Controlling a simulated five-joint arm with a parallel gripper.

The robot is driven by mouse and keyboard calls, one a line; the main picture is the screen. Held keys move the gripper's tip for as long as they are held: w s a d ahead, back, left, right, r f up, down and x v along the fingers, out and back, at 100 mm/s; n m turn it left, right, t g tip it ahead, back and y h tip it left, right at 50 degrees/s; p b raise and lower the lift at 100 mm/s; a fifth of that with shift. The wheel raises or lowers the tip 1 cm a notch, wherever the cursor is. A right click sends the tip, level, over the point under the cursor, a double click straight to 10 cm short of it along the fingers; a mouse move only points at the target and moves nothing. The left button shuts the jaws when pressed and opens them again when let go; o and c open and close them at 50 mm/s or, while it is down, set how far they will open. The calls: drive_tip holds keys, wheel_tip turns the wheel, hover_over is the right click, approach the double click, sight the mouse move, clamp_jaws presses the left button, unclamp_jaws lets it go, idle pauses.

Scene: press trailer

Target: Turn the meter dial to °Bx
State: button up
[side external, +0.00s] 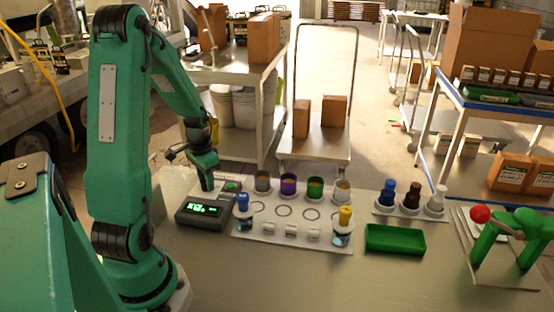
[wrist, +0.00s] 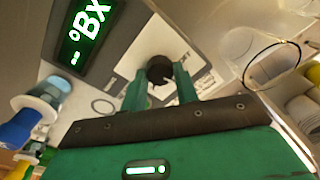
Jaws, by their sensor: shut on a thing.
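The meter (side external: 183,216) is a dark box with a lit green display (side external: 203,209), at the left end of the white sample board. In the wrist view the display (wrist: 88,38) reads "°Bx" with dashes beside it. The round black meter dial (wrist: 159,67) has a pale pointer mark and sits between my fingertips. My gripper (wrist: 161,84) points down over the meter and is shut on the dial. In the side view my gripper (side external: 207,184) hides the dial.
The white sample board (side external: 270,238) holds several coloured-rim cups and two capped vials close to the meter's right. Blue, brown and white bottles (side external: 411,198) stand farther right, with a green tray (side external: 394,239) in front. The front table area is clear.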

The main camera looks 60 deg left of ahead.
drive_tip(key=shift+d+m, duration=0.1)
drive_tip(key=shift+m, duration=1.1)
drive_tip(key=o, duration=1)
drive_tip(key=shift+c, duration=0.2)
drive_tip(key=shift+r, duration=0.1)
drive_tip(key=shift+s+d+r, duration=0.1)
drive_tip(key=shift+r, duration=3.7)
